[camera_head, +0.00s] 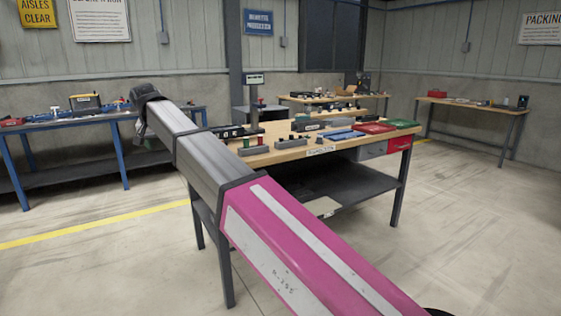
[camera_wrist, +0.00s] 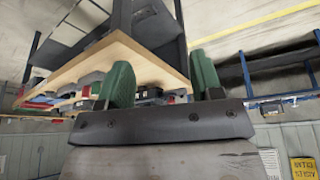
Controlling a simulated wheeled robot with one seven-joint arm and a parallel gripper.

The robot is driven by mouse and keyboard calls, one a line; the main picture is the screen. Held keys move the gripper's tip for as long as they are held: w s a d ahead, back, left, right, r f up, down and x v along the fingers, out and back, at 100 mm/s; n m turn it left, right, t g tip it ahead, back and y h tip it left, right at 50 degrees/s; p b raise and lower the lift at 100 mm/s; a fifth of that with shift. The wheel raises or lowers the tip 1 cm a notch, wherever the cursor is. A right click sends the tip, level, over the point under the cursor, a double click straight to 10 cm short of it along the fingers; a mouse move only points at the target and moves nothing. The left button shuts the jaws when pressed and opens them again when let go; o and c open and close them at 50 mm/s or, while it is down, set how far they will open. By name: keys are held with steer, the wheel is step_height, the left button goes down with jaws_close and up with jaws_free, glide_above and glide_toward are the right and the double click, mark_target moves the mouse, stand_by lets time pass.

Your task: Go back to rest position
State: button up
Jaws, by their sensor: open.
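My gripper shows in the wrist view (camera_wrist: 160,85) with its two green fingers set well apart and nothing between them. The wrist view is turned upside down, with the wooden table edge beyond the left finger. In the head view my arm reaches from the lower right up to the left, and its dark end (camera_head: 146,100) is left of the wooden worktable (camera_head: 285,152). The fingers cannot be made out there. The arm covers the left part of this table.
Small parts and a green-buttoned fixture (camera_head: 252,148), a blue tray (camera_head: 344,136), a red tray (camera_head: 374,128) and a green tray (camera_head: 402,123) sit on the worktable. A blue-legged bench (camera_head: 75,121) stands at left, another table (camera_head: 470,103) at right. The floor right of the worktable is clear.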

steer(key=w+d+f+g+h, duration=0.1)
steer(key=w+d+f, duration=0.2)
steer(key=d+f, duration=1.15)
steer(key=w+d+f+g, duration=0.1)
steer(key=w+d+f, duration=0.1)
steer(key=d+f, duration=1.25)
steer(key=s+d+f, duration=0.5)
steer(key=d+f, duration=0.1)
steer(key=d, duration=0.4)
steer(key=s+d+f+m+g, duration=0.1)
steer(key=s+d+f, duration=0.4)
steer(key=d, duration=0.6)
steer(key=s+d+f+g, duration=0.1)
steer(key=s+d+f, duration=0.4)
steer(key=d, duration=0.5)
step_height(320, 180, down, 3)
steer(key=shift+s+d+r+m+y, duration=0.2)
steer(key=shift+s+m+y, duration=0.1)
steer(key=shift+m, duration=0.1)
